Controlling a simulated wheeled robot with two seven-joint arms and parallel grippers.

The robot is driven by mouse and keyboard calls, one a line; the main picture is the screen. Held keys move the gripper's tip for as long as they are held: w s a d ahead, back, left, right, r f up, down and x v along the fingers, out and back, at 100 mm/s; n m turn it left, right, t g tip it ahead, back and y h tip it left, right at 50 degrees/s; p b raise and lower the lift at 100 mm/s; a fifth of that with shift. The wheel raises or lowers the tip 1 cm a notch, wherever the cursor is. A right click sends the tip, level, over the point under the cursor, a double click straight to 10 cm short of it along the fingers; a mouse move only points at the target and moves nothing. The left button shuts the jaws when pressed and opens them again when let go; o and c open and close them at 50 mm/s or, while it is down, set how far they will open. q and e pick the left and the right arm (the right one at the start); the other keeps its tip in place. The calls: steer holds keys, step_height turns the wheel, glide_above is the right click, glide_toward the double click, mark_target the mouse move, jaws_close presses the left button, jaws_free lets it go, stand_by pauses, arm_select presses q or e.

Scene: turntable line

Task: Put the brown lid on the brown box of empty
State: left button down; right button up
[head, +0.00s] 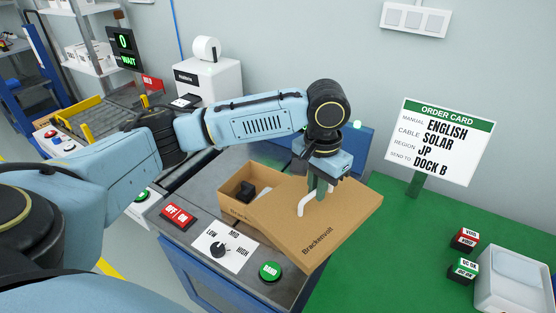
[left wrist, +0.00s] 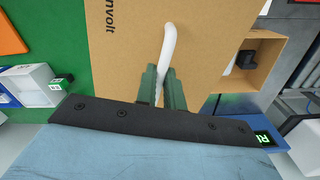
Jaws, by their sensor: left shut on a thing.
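The brown lid (head: 322,238), marked Brackenvolt, has a white handle (head: 307,198). My left gripper (head: 316,190) is shut on that handle. The lid is offset to the right and front of the open brown box (head: 232,192) and hides much of it. I cannot tell whether they touch. A black item (head: 246,191) lies in the visible part of the box. In the left wrist view, the green fingers (left wrist: 162,80) hold the handle, the lid (left wrist: 205,35) fills the middle, and the box (left wrist: 270,52) shows at the right. My right gripper is not in view.
In front of the box are a red switch (head: 177,215), a LOW/MID/HIGH dial (head: 218,249) and a green button (head: 270,271). Stamps (head: 464,240) and a white bin (head: 515,280) are at the right.

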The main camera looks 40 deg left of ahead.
arm_select(q)
steer(key=w+a+f+m, duration=0.2)
steer(key=a+f+m, duration=0.1)
steer(key=a+m, duration=0.2)
steer(key=w+a+f+m+b, duration=0.1)
steer(key=w+a+f+m, duration=0.2)
steer(key=a, duration=0.6)
steer(key=w+a+f+m+b, duration=0.1)
steer(key=w+a+f+m, duration=0.1)
steer(key=a+f+m, duration=0.2)
steer(key=a+m, duration=0.2)
steer(key=a, duration=0.1)
steer(key=shift+w+a+f+m, duration=0.15)
steer(key=shift+a+f+m, duration=0.1)
steer(key=shift+f+m, duration=0.15)
steer(key=shift+p, duration=1.1)
stand_by(1.1)
steer(key=shift+f+b, duration=0.7)
steer(key=shift+f, duration=1)
stand_by(0.5)
stand_by(0.4)
steer(key=c, duration=1.4)
jaws_free()
steer(key=shift+c, duration=0.2)
